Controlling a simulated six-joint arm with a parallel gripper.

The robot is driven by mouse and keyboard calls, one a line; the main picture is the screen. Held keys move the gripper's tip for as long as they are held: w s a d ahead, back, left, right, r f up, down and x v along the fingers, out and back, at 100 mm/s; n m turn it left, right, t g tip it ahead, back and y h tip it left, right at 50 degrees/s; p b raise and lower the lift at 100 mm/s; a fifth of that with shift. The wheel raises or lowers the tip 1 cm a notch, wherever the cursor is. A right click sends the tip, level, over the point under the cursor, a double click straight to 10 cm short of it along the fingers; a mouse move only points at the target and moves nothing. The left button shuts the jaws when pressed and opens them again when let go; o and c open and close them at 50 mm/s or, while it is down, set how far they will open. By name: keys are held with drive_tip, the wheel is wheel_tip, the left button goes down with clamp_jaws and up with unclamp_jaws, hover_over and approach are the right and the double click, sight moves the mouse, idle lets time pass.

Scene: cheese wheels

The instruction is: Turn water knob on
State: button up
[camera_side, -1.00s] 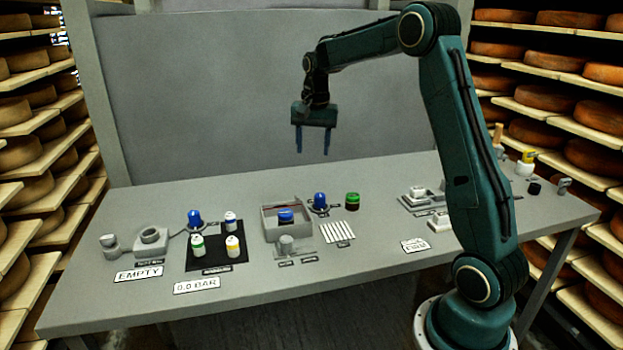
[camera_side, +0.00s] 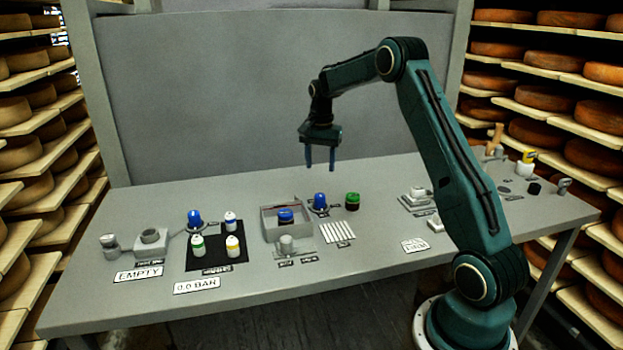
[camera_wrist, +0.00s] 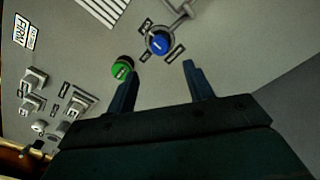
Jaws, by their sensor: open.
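A blue knob (camera_side: 320,201) sits on a grey ring base on the table, with a small pipe or lever piece beside it. In the wrist view the blue knob (camera_wrist: 158,45) lies just beyond and between the fingertips, with small dark labels around it that are too small to read. My gripper (camera_side: 320,168) is open and empty, pointing down above this knob and apart from it. The wrist view shows both its fingers (camera_wrist: 160,67) spread. Another blue knob (camera_side: 195,218) stands further left beside a black mat. I cannot read which one is marked water.
A green-topped cylinder (camera_side: 352,201) stands just right of the blue knob, and in the wrist view this cylinder (camera_wrist: 122,67) is near the left finger. A grey open box (camera_side: 270,224) with a blue-topped item stands left. Several white-bodied bottles stand on the black mat (camera_side: 205,263).

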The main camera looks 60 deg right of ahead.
sight(320, 195)
wheel_tip(320, 195, down, 12)
drive_tip(key=shift+f, duration=0.1)
idle(0.5)
drive_tip(key=c, duration=1)
